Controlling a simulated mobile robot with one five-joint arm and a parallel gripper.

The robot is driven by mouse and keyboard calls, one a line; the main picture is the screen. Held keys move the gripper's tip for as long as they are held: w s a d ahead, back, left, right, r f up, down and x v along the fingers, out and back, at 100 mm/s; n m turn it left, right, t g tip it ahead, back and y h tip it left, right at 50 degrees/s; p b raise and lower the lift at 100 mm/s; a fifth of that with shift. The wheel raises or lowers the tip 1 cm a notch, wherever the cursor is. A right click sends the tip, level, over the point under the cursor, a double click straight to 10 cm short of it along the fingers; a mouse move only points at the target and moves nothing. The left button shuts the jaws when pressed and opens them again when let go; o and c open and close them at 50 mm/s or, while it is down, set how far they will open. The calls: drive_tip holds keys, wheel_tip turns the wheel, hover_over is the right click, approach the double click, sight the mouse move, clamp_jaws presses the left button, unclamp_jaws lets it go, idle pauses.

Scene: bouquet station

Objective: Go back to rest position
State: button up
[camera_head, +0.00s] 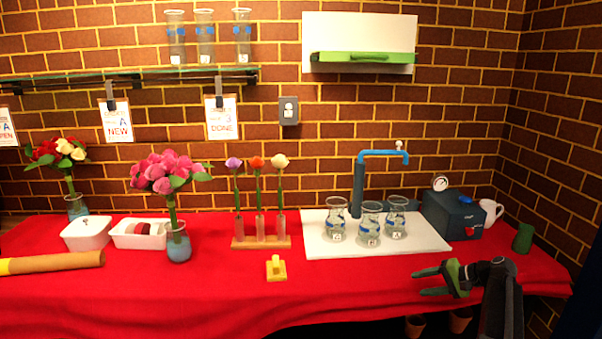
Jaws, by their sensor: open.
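My gripper (432,281) is at the lower right of the head view, in front of the white board (430,240) and over the front right part of the red tablecloth (340,285). Its two dark fingers with green parts point left and stand apart. Nothing is between them. My arm comes up from the lower right edge of the picture. The gripper appears clear of the glass flasks (370,225), which stand on the white board.
A yellow block (276,268) sits front centre. A wooden rack (261,242) holds three flowers. A pink bouquet (168,172) stands in a blue vase left of it. A dark blue box (453,213), white mug (491,211) and green cup (523,238) stand at right.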

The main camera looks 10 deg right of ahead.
drive_tip(key=s+a+f+n+g+h, duration=0.1)
drive_tip(key=s+a+f+n+g, duration=0.15)
drive_tip(key=a, duration=0.75)
drive_tip(key=s+a+f+n+g+h, duration=0.1)
drive_tip(key=s+a+f+n+g, duration=0.2)
drive_tip(key=a, duration=0.8)
drive_tip(key=s+a+f+n+g+h, duration=0.1)
drive_tip(key=s+a+f+h, duration=0.1)
drive_tip(key=s+a+h, duration=0.3)
drive_tip(key=s+a+f+n+g+h, duration=0.1)
drive_tip(key=s+a+f+n, duration=0.2)
drive_tip(key=a, duration=0.5)
wheel_tip(320, 180, down, 10)
drive_tip(key=f+b, duration=0.1)
drive_tip(key=b, duration=1)
wheel_tip(320, 180, up, 31)
drive_tip(key=p, duration=3.1)
drive_tip(key=shift+s+d+r+m, duration=0.2)
drive_tip(key=shift+s+m, duration=0.25)
